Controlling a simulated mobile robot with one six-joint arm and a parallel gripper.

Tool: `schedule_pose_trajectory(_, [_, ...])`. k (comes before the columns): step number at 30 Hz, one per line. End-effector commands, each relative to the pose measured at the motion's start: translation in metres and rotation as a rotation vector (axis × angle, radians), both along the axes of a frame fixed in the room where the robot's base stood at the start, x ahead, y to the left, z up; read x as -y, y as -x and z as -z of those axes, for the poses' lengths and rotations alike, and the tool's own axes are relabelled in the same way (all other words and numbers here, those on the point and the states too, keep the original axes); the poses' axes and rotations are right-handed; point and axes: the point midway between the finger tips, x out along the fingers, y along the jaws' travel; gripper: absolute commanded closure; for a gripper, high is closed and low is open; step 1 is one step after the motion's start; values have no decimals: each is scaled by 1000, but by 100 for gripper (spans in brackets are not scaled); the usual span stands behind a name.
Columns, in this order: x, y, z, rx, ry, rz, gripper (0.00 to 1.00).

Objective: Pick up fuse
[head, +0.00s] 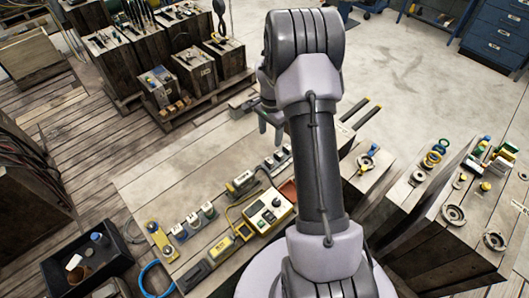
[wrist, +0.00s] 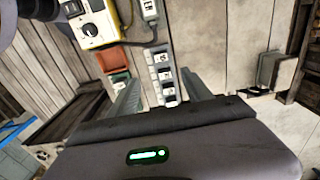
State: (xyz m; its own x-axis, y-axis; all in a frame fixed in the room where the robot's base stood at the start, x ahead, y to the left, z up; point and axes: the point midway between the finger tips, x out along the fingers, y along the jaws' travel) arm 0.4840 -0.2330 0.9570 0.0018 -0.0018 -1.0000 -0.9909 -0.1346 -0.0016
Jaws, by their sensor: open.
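My gripper (head: 270,122) hangs over the far part of the wooden bench top in the head view, partly hidden behind my arm. In the wrist view my gripper (wrist: 161,98) has its two fingers apart. A narrow grey strip with several small white labelled blocks (wrist: 162,75) lies between the fingers in the picture, and nothing is clearly gripped. The strip also shows in the head view (head: 276,160), left of my arm. The fuse may be one of these small blocks, but I cannot tell which. The gripper body hides the strip's near end.
A yellow-and-white control box (head: 266,212) stands near the strip, with a reddish tray (wrist: 110,59) and a green piece (wrist: 119,77) beside it. Several small devices and a yellow cable lie to the left. The bench top's upper left is bare. A black bin (head: 88,262) is lower left.

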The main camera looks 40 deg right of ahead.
Motion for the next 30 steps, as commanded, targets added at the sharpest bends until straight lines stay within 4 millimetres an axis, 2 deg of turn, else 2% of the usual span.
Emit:
schedule_pose_trajectory(1, [-1, 1, 19, -4, -2, -1, 42])
schedule_pose_trajectory(3, [-2, 1, 43, -5, -3, 0, 42])
schedule_pose_trajectory(9, [-2, 1, 96, -3, -3, -3, 42])
schedule_pose_trajectory(17, [-1, 0, 123, -1, -2, -3, 42])
schedule_pose_trajectory(23, [1, -2, 161, -2, -2, -3, 42])
schedule_pose_trajectory(29, [1, -2, 161, -1, -1, -3, 42])
schedule_pose_trajectory(30, [1, -2, 161, -1, -1, -3, 48])
